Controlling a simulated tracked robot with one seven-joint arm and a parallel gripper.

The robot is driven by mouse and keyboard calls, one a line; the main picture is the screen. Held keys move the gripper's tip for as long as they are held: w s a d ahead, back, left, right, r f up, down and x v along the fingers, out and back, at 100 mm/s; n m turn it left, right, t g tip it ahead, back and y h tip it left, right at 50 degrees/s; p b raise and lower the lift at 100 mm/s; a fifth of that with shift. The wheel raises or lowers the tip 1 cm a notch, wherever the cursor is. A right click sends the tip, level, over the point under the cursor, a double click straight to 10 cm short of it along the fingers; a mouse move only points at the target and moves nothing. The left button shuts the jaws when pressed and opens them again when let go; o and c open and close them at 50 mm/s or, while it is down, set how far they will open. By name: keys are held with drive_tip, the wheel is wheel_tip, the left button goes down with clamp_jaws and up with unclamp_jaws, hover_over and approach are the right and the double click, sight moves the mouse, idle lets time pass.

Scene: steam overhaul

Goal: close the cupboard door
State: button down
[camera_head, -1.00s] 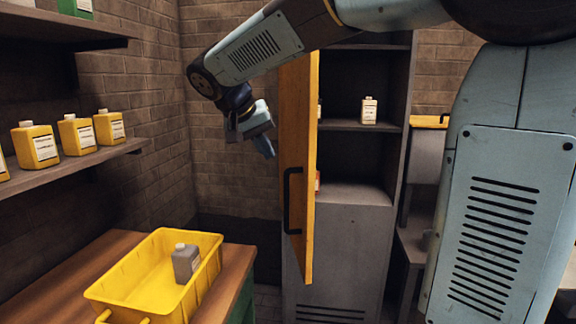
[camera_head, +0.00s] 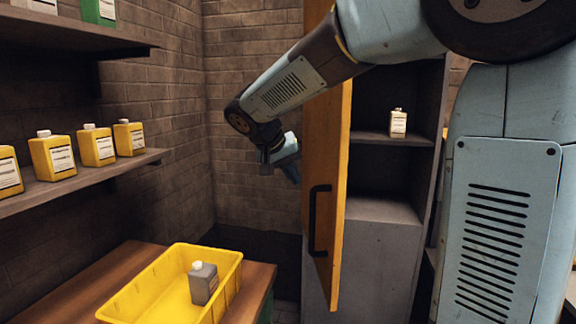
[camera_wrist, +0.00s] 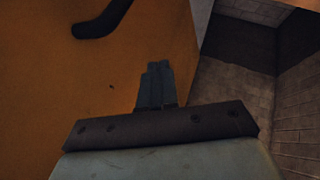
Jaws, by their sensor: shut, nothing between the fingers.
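The cupboard (camera_head: 372,245) is grey with open shelves inside. Its orange door (camera_head: 326,150) stands open, seen nearly edge-on in the head view, with a dark bar handle (camera_head: 318,220). My gripper (camera_head: 293,174) is on the left side of the door, above the handle's height. It is shut and empty. In the wrist view the shut fingers (camera_wrist: 156,84) point along the orange door face (camera_wrist: 60,80), with part of the dark handle (camera_wrist: 102,20) at the top. I cannot tell whether the fingertips touch the door.
A white bottle (camera_head: 398,123) stands on a cupboard shelf. At left, a wall shelf (camera_head: 90,181) holds several yellow bottles. A yellow crate (camera_head: 140,292) with a grey bottle (camera_head: 203,283) sits on the wooden bench (camera_head: 118,262). A brick wall (camera_head: 250,80) stands behind my gripper.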

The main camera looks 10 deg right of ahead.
sight(322, 194)
drive_tip(key=shift+w+d+f, duration=0.1)
drive_tip(key=shift+d+f, duration=0.35)
drive_tip(key=shift+d, duration=0.5)
drive_tip(key=shift+w+d+f, duration=0.1)
drive_tip(key=shift+d+f, duration=0.4)
drive_tip(key=shift+d, duration=0.5)
drive_tip(key=shift+w+d+f, duration=0.1)
drive_tip(key=shift+d+f, duration=0.35)
drive_tip(key=shift+d, duration=0.5)
